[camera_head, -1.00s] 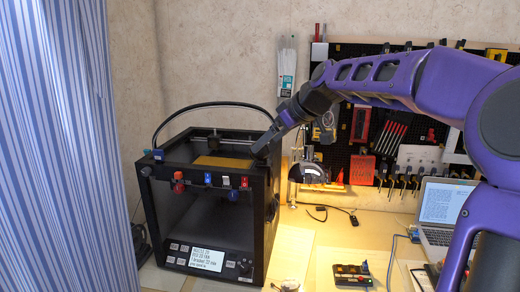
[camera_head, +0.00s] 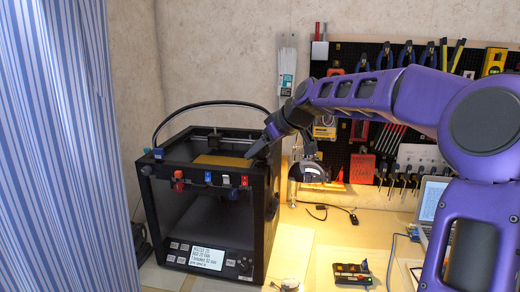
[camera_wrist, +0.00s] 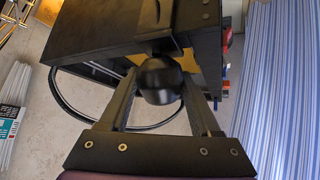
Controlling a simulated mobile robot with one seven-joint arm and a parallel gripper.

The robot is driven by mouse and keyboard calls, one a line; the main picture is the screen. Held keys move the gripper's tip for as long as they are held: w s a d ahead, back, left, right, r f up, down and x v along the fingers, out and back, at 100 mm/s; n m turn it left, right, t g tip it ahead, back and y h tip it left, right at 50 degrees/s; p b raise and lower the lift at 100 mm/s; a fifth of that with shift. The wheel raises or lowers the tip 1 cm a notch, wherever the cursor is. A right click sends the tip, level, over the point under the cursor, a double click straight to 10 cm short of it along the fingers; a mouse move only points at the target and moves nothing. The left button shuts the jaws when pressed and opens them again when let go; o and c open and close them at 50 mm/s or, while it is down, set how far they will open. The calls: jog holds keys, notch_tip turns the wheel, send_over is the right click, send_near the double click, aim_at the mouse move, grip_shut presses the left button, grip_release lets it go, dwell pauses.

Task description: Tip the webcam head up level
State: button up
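The webcam head is a rounded black body (camera_wrist: 160,80) in the wrist view, below a dark bracket at the edge of the black 3D printer (camera_wrist: 115,28). My gripper (camera_wrist: 160,88) has its two fingers spread, one on each side of the webcam head. The fingertips are close to its sides; I cannot tell whether they touch. In the head view my gripper (camera_head: 252,154) reaches down to the right side of the printer's top (camera_head: 180,160). The webcam head cannot be made out there against the dark gripper, and its tilt is unclear.
A black cable (camera_head: 205,104) arches over the printer. Coloured clips and knobs (camera_head: 208,178) line its front top edge. A lamp (camera_head: 306,171) stands close to the right, before the tool pegboard (camera_head: 400,60). A striped curtain (camera_head: 60,150) hangs at left. A laptop (camera_head: 430,205) is at right.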

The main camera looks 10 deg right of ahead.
jog(key=c, duration=0.6)
jog(key=y+b, duration=0.1)
jog(key=b, duration=0.2)
jog(key=shift+d+f+t+b, duration=0.3)
jog(key=shift+f+t, duration=0.05)
jog(key=shift+t, duration=0.05)
jog(key=y+b, duration=0.1)
jog(key=b, duration=0.1)
jog(key=m+t+b, duration=0.1)
jog(key=b, duration=0.2)
jog(key=shift+s+d+y, duration=0.15)
jog(key=shift+d+y, duration=0.1)
jog(key=shift+y, duration=0.15)
jog(key=shift+s+d+r+t+y+b, duration=0.2)
jog(key=shift+t+y+b, duration=0.3)
jog(key=shift+b, duration=0.4)
jog(key=shift+d+r+m+t+y+b, duration=0.15)
jog(key=shift+r+m+t+y+b, duration=0.25)
jog(key=shift+y, duration=0.5)
jog(key=shift+f, duration=0.1)
jog(key=o, duration=1.4)
